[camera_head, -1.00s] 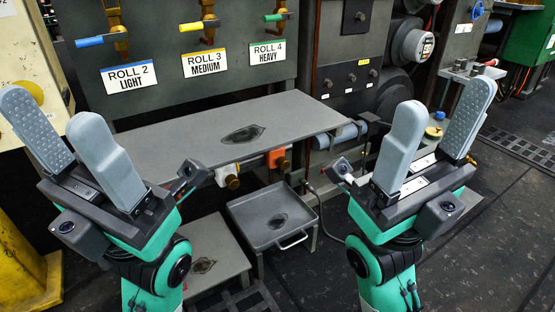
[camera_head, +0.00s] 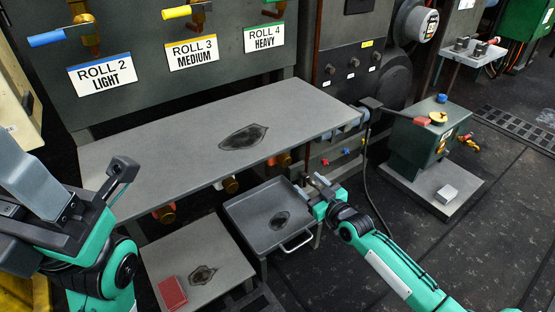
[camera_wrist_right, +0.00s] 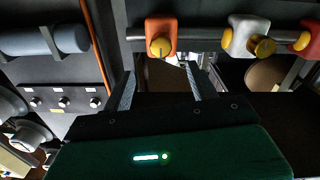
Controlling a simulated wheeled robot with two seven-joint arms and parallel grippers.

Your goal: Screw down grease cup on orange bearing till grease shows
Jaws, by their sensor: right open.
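In the head view the bearing's cup (camera_head: 284,159) shows just below the table's front edge, and the table hides most of the housing. My right gripper (camera_wrist_right: 160,78) is open. Its two fingers point at the orange bearing, one on each side of the cup's line, and the cup appears beyond the fingertips. No grease can be made out. My left gripper (camera_head: 32,178) is at the left edge, partly cut off.
A white bearing (camera_wrist_right: 238,35) and a red bearing (camera_wrist_right: 308,36) with similar cups sit beside the orange one. The grey table (camera_head: 180,150) overhangs them. A green pedestal (camera_head: 415,145) stands right.

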